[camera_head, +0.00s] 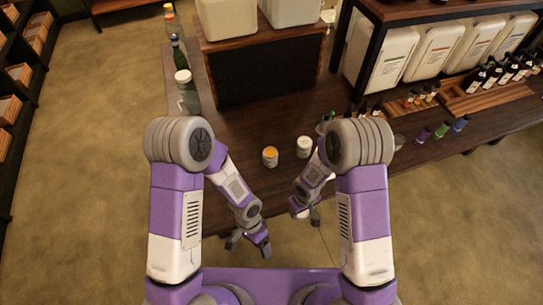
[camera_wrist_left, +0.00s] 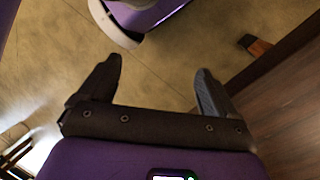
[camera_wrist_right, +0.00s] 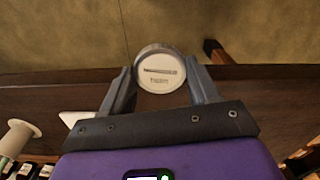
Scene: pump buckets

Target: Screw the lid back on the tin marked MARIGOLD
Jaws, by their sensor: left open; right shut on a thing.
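A small tin with an orange top (camera_head: 270,156) stands on the dark wooden counter, left of a similar white-topped tin (camera_head: 304,147). Their labels are too small to read, so I cannot tell which is marked MARIGOLD. My right gripper (camera_wrist_right: 160,80) is shut on a round white lid (camera_wrist_right: 158,62) with a dark bar and small print on its face. In the head view the right gripper (camera_head: 310,215) is near the counter's front edge, nearer me than both tins; the lid is not clear there. My left gripper (camera_wrist_left: 160,80) is open and empty, over the floor by the counter's front edge.
A dark box (camera_head: 265,70) with white containers on top stands behind. A rack of white canisters (camera_head: 390,60) and small bottles (camera_head: 490,75) fills the right.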

